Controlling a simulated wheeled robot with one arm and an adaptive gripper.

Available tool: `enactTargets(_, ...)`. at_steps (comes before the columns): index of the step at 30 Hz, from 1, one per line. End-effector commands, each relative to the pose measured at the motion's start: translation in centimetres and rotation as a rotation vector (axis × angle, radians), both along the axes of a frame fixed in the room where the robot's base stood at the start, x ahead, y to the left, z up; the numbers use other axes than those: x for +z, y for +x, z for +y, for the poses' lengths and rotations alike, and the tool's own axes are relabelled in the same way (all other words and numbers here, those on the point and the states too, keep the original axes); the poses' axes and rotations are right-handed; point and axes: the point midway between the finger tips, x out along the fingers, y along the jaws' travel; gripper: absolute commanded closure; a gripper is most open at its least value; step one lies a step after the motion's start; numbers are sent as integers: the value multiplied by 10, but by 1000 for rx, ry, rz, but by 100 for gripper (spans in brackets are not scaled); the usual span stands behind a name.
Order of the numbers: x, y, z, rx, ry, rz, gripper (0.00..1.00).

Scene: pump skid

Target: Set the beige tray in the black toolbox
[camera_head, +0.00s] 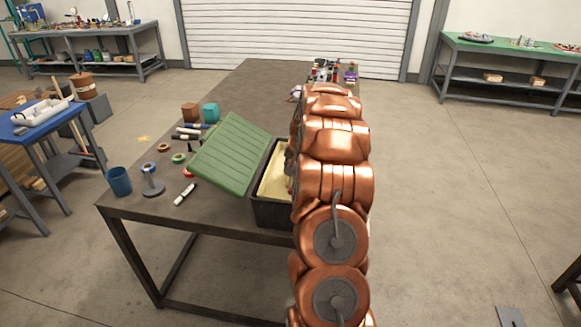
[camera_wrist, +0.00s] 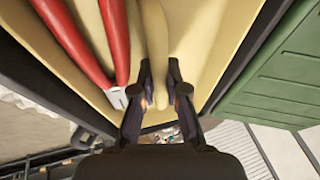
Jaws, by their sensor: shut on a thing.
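The black toolbox (camera_head: 272,214) stands on the dark table, with its green lid (camera_head: 232,153) open to the left. The beige tray (camera_head: 273,180) shows inside the toolbox's walls; whether it rests on anything cannot be told. In the wrist view the beige tray (camera_wrist: 204,38) fills the top, between dark toolbox edges (camera_wrist: 257,55), with the green lid (camera_wrist: 285,88) at right. My gripper (camera_wrist: 159,76) is shut on the tray's raised middle ridge. A red-handled tool (camera_wrist: 116,45) lies in the tray, left of the ridge. My arm hides the tray's right part in the head view.
On the table (camera_head: 262,82), left of the lid, are a white marker (camera_head: 185,194), a grey stand (camera_head: 152,182), a blue cup (camera_head: 119,181), tape rolls and a teal block (camera_head: 211,112). Small items crowd the far end. Open floor lies to the right.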

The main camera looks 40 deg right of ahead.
Motion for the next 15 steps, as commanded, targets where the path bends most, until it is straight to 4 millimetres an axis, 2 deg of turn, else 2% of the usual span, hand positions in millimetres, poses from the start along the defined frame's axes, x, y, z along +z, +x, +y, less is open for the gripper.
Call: enactTargets(15,-10,0,0,0,-1,-1,100)
